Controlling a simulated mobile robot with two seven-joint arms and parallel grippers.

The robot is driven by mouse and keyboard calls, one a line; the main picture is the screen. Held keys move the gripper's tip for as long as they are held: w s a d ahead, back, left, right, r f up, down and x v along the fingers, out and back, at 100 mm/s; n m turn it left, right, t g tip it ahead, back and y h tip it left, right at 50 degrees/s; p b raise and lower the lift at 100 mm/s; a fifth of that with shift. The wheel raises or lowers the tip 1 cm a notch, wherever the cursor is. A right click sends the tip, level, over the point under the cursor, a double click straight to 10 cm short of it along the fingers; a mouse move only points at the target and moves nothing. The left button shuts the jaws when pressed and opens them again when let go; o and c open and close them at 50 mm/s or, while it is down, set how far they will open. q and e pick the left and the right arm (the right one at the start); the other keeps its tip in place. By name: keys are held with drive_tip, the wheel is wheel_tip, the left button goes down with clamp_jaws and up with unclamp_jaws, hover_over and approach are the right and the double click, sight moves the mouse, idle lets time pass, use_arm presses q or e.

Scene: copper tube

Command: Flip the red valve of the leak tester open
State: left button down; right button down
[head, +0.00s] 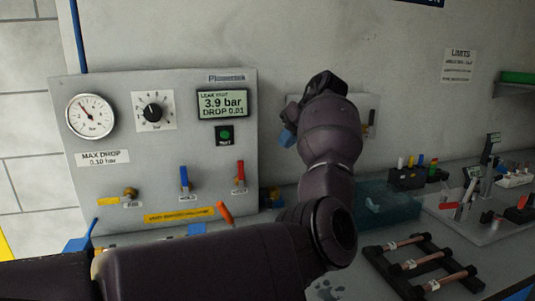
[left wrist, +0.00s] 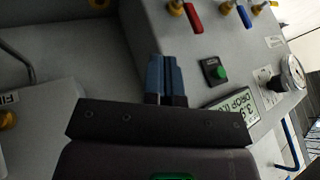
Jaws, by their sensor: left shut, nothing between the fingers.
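The leak tester (head: 160,85) is a grey panel at the left of the head view. Its red valve (head: 240,172) is at the lower right of the panel, with the handle standing upright over a brass body. The red handle also shows at the top of the left wrist view (left wrist: 193,17). My left gripper (head: 287,138) is to the right of the panel and above the valve, apart from it. In the left wrist view its blue fingers (left wrist: 163,75) are together and empty. My right gripper is not in view.
A blue valve (head: 184,180) and a yellow one (head: 110,201) sit left of the red valve. The display (head: 222,104) reads 3.9 bar, above a green button (head: 225,135). A rack with copper tubes (head: 418,265) stands at the lower right.

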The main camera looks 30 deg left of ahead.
sight(241, 174)
use_arm(q)
drive_tip(key=s+a+f, duration=0.1)
drive_tip(key=a+f, duration=0.1)
drive_tip(key=s+a+f, duration=0.1)
drive_tip(key=a+f, duration=0.2)
drive_tip(key=s+a+f, duration=0.1)
drive_tip(key=a+f, duration=0.1)
drive_tip(key=shift+s+a+f+b, duration=0.2)
drive_tip(key=shift+s+a+b, duration=0.05)
drive_tip(key=shift+a+b, duration=0.1)
drive_tip(key=shift+s+a+f, duration=0.1)
drive_tip(key=shift+s+a, duration=0.1)
drive_tip(key=shift+s, duration=0.05)
